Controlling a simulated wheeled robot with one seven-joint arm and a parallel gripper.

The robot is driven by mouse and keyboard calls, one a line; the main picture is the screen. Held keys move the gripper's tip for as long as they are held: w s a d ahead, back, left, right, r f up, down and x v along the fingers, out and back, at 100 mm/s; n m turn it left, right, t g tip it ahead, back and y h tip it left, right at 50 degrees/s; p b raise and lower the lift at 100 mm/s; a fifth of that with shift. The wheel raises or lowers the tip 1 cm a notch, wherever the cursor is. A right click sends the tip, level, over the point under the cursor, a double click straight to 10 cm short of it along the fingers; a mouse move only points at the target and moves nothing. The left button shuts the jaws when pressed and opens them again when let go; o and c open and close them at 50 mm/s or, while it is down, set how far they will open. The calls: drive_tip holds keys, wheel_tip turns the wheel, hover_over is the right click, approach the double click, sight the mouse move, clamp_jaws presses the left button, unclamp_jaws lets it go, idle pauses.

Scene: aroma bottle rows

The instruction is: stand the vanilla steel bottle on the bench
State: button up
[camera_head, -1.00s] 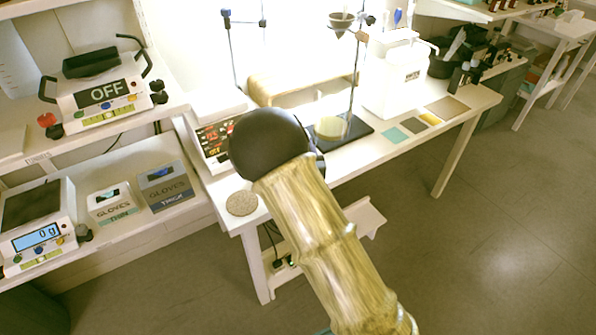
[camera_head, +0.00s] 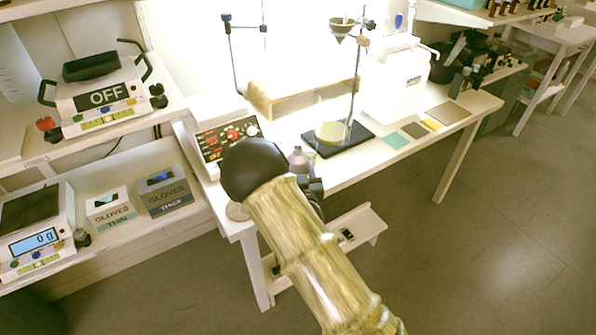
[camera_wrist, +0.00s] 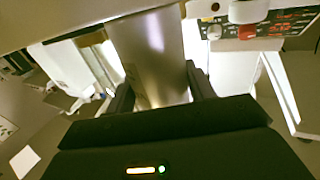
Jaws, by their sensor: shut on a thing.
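A steel bottle (camera_wrist: 150,55) shows in the wrist view as a smooth silver cylinder between the two dark fingers of my gripper (camera_wrist: 162,88). My gripper is shut on it. In the head view the top of the bottle (camera_head: 298,159) shows just beyond my gripper (camera_head: 312,188), which my arm mostly hides. No label can be read. The white bench (camera_head: 345,170) lies behind and to the right. The bottle shows against its front-left part; I cannot tell whether it touches the bench top.
On the bench stand a control box (camera_head: 228,137) with red displays, a wooden frame (camera_head: 310,98), a stand on a dark base (camera_head: 352,143), a white machine (camera_head: 395,80) and flat coloured squares (camera_head: 413,130). A round coaster (camera_head: 236,212) lies at the left front corner.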

drive_tip(key=shift+f, duration=0.15)
drive_tip(key=o, duration=1.1)
drive_tip(key=shift+o, duration=0.2)
drive_tip(key=shift+s, duration=0.1)
drive_tip(key=s+d, duration=0.2)
drive_tip(key=s, duration=0.9)
drive_tip(key=shift+s+r+b, duration=0.2)
drive_tip(key=shift+s+b, duration=0.2)
